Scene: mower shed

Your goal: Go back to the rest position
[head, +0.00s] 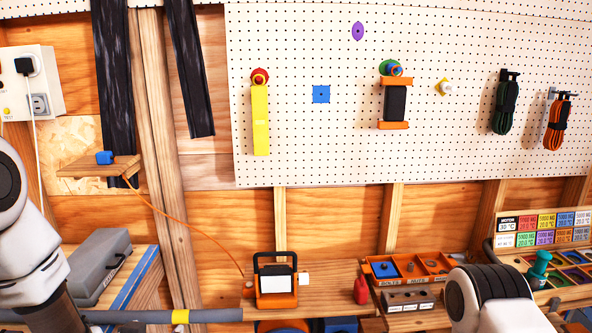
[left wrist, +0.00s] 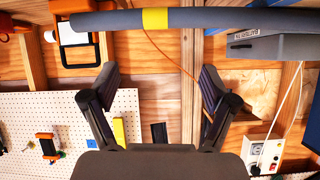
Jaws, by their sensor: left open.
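My left arm (head: 35,240) comes in at the left edge of the head view, with its white links and dark lower end near the bottom corner. My left gripper (left wrist: 160,82) shows in the left wrist view with its two dark fingers spread wide and nothing between them. The wooden wall and pegboard lie behind the fingers, and that view is turned upside down. The rounded end of my right arm (head: 490,298) shows at the bottom right of the head view. My right gripper is out of view.
A grey bar (head: 215,315) with a yellow band crosses the lower left; it also crosses the left wrist view (left wrist: 220,17). A grey case (head: 92,265), an orange-framed device (head: 275,283), a red bottle (head: 360,290) and an orange tray (head: 440,262) stand below the pegboard (head: 310,150).

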